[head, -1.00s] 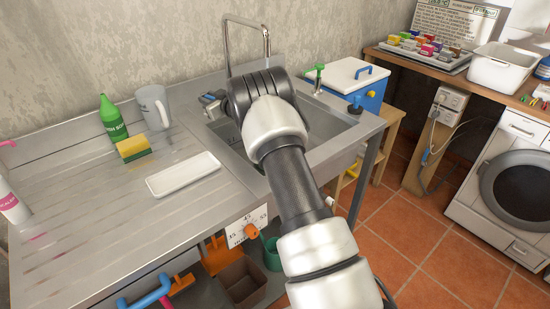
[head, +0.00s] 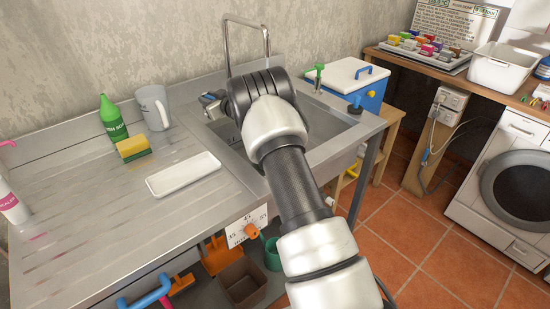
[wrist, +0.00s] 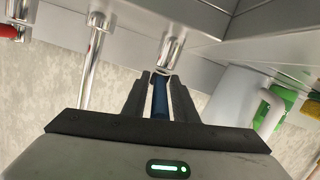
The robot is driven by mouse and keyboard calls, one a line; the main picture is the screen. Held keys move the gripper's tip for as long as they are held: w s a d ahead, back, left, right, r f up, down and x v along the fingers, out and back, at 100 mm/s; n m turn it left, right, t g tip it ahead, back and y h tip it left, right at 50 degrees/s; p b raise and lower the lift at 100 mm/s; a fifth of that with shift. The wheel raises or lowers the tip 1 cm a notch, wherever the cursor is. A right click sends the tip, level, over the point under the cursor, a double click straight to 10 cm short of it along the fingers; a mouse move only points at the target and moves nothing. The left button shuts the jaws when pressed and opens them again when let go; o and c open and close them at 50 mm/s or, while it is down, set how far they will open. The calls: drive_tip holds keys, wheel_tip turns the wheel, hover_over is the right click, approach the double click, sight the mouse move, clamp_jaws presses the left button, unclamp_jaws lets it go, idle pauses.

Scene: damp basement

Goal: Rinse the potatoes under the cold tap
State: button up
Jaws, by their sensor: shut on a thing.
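My gripper (wrist: 160,77) is shut on the blue lever (wrist: 160,98) of a chrome tap (wrist: 173,50) in the wrist view. In the head view my own wrist hides the fingers, and part of this tap (head: 211,99) shows just left of it. The tall chrome spout pipe (head: 227,45) rises behind my wrist and also shows in the wrist view (wrist: 92,65). A red handle (wrist: 10,31) is at the wrist view's left edge. The sink basin (head: 333,119) is largely hidden by my arm. I see no potatoes.
A grey jug (head: 153,107), a green bottle (head: 112,120), a sponge (head: 133,148) and a white tray (head: 183,174) stand on the drainboard (head: 100,205), left of the sink.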

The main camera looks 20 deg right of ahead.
drive_tip(key=shift+d+f+b, duration=0.1)
drive_tip(key=shift+f+b, duration=0.2)
drive_tip(key=shift+b, duration=0.5)
drive_tip(key=t+b, duration=0.2)
drive_tip(key=b, duration=0.5)
drive_tip(key=shift+f+y+b, duration=0.2)
drive_tip(key=shift+y+b, duration=0.15)
drive_tip(key=shift+y, duration=0.05)
drive_tip(key=shift+r, duration=0.15)
drive_tip(key=o, duration=0.5)
drive_tip(key=b+v, duration=0.2)
drive_tip(key=v, duration=0.5)
